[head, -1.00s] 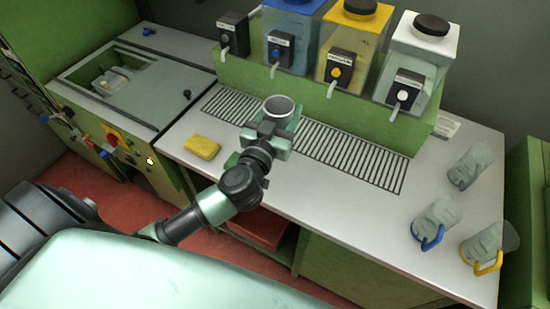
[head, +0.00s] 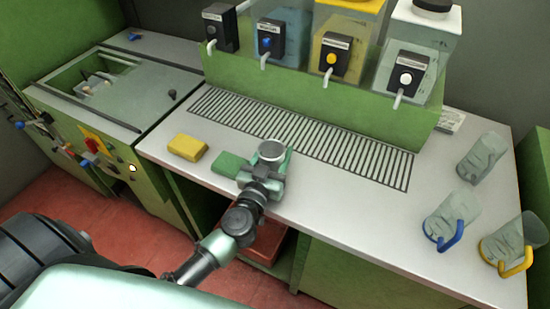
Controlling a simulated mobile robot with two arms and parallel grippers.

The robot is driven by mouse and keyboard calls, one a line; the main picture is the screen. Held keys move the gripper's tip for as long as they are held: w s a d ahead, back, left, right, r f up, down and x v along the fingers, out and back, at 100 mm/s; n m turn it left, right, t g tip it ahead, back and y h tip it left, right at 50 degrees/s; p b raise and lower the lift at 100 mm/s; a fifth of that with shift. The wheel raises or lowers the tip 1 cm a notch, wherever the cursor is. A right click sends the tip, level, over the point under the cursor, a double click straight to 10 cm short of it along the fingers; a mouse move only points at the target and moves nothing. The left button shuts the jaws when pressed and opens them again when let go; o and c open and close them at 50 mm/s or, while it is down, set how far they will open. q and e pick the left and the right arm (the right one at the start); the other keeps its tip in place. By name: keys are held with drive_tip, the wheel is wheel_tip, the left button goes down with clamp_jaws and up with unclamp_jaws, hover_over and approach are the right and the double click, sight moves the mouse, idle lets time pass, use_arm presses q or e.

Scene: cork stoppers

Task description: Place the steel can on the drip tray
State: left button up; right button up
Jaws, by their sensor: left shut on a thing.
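The steel can (head: 271,151) is a small grey cylinder with its open rim facing up, and it looks upright. My left gripper (head: 268,164) is shut on it, and the jaws hide its lower part. The drip tray (head: 340,150) is a long slatted grate set in the white counter below the dispensers. In the head view the can shows at the near edge of the grate, on my side. I cannot tell how high it is above the counter. My right gripper is not in view.
A yellow sponge (head: 187,147) and a green block (head: 229,165) lie left of the gripper. Dispensers with taps (head: 399,98) stand behind the tray. Clear jugs (head: 452,219) stand at the right. The counter (head: 340,205) right of the gripper is clear.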

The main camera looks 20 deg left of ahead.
use_arm(q)
drive_tip(key=shift+f, duration=0.15)
drive_tip(key=o, duration=1)
drive_tip(key=shift+f, duration=0.15)
drive_tip(key=o, duration=0.4)
